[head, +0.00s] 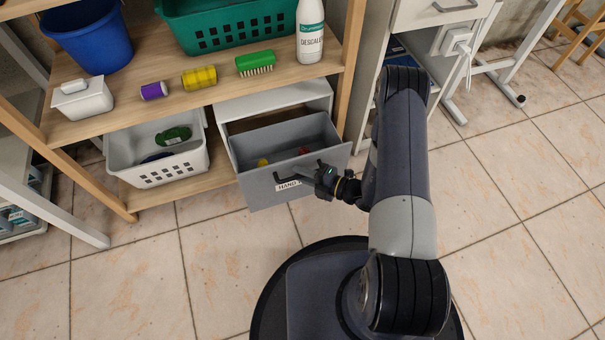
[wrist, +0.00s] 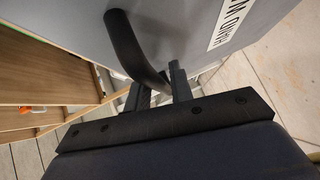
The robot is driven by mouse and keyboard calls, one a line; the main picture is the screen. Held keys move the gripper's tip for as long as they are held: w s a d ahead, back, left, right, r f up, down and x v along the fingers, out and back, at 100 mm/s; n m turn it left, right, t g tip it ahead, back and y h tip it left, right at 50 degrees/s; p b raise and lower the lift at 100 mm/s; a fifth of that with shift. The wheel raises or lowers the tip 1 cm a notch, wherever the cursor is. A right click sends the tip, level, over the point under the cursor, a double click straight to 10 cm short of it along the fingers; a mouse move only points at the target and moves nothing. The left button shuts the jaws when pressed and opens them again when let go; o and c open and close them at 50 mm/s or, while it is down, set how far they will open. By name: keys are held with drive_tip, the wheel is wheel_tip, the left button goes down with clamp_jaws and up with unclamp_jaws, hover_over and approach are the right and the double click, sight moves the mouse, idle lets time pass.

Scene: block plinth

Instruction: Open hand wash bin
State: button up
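The hand wash bin (head: 262,192) is a grey drawer pulled well out of its pale housing (head: 277,101) on the lower shelf. Its inside shows, with small yellow and red things in it. A white label starting "HAND" (head: 289,185) is on its front and shows in part in the wrist view (wrist: 230,22). The dark curved handle (wrist: 130,45) stands out from the front. My gripper (head: 322,172) is at the handle's right end. In the wrist view its fingers (wrist: 161,88) stand on both sides of the handle bar and look closed on it.
A white basket (head: 162,178) stands left of the bin. The shelf above holds a brush (head: 255,62), a descaler bottle (head: 310,35), a yellow roll (head: 199,77), a purple roll (head: 153,91) and a white container (head: 82,102). The tiled floor in front is clear.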

drive_tip(key=p+v, duration=0.2)
drive_tip(key=v, duration=0.8)
drive_tip(key=shift+s+d, duration=0.25)
drive_tip(key=shift+d, duration=0.1)
drive_tip(key=shift+a, duration=0.1)
drive_tip(key=b+x, duration=0.2)
drive_tip(key=x, duration=0.8)
drive_tip(key=shift+w+a, duration=0.2)
drive_tip(key=shift+a, duration=0.05)
drive_tip(key=shift+w+a, duration=0.1)
drive_tip(key=shift+w, duration=0.2)
